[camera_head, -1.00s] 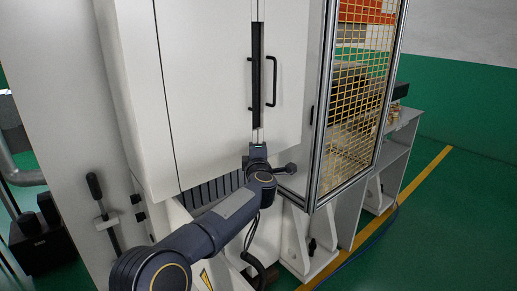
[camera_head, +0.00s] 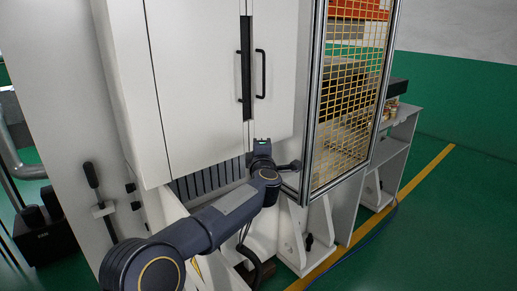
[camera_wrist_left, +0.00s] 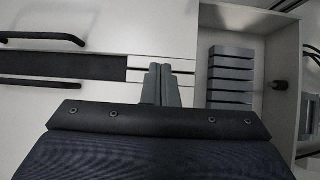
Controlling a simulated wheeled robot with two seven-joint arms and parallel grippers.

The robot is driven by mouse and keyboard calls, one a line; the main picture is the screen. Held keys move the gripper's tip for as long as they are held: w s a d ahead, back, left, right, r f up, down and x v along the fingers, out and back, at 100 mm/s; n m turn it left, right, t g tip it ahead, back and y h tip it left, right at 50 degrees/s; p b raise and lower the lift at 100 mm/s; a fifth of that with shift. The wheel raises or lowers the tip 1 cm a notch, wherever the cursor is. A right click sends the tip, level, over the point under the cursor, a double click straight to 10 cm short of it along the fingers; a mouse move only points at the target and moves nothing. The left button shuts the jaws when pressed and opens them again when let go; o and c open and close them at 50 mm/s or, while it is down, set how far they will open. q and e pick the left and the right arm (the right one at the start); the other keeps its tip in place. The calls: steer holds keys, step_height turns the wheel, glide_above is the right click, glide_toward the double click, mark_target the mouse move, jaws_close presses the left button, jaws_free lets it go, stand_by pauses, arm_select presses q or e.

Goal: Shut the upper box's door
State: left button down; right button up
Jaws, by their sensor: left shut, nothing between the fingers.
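The upper box (camera_head: 125,80) is a white cabinet with a left door (camera_head: 198,85) and a right door (camera_head: 276,70). Both doors look shut or nearly so; I cannot tell whether they are flush. A dark vertical strip (camera_head: 246,68) runs between their two black bar handles (camera_head: 261,74). My left gripper (camera_wrist_left: 160,85) is shut and empty, close to the box front near the lower end of the seam. In the head view its wrist is just below the right door, and its fingertips are hidden. My right gripper is not in view.
A yellow mesh guard (camera_head: 350,95) in a metal frame stands to the right. Dark slats (camera_head: 210,178) lie below the doors. A black lever (camera_head: 91,175) is at left. Open green floor lies at far right.

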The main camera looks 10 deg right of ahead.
arm_select(q)
steer(key=s+d+b, duration=0.2)
steer(key=s+d, duration=0.1)
steer(key=s, duration=0.4)
steer(key=a+r+m+h, duration=0.3)
steer(key=a+r+m, duration=0.3)
steer(key=a, duration=0.5)
steer(key=s+a+r+m+g+h, duration=0.1)
steer(key=s+a+m+g, duration=0.1)
steer(key=s+a, duration=0.35)
steer(key=s+a+m+g+h, duration=0.1)
steer(key=s+a+m+g, duration=0.15)
steer(key=a, duration=0.65)
steer(key=s+a+f+m+g+y, duration=0.1)
steer(key=s+a+f+g, duration=0.1)
steer(key=s+a+f, duration=0.4)
steer(key=s+a+f+m+g+y, duration=0.1)
steer(key=s+a+f+g+y, duration=0.1)
steer(key=s+a+f, duration=0.4)
steer(key=s+a+f+m+g+y, duration=0.1)
steer(key=s+a+f, duration=0.5)
steer(key=s+f, duration=0.6)
steer(key=s+g+y, duration=0.1)
steer(key=s+g, duration=0.1)
steer(key=s, duration=0.6)
steer(key=shift+s+a, duration=0.3)
steer(key=shift+r+m+g, duration=0.1)
steer(key=shift+m+g, duration=0.15)
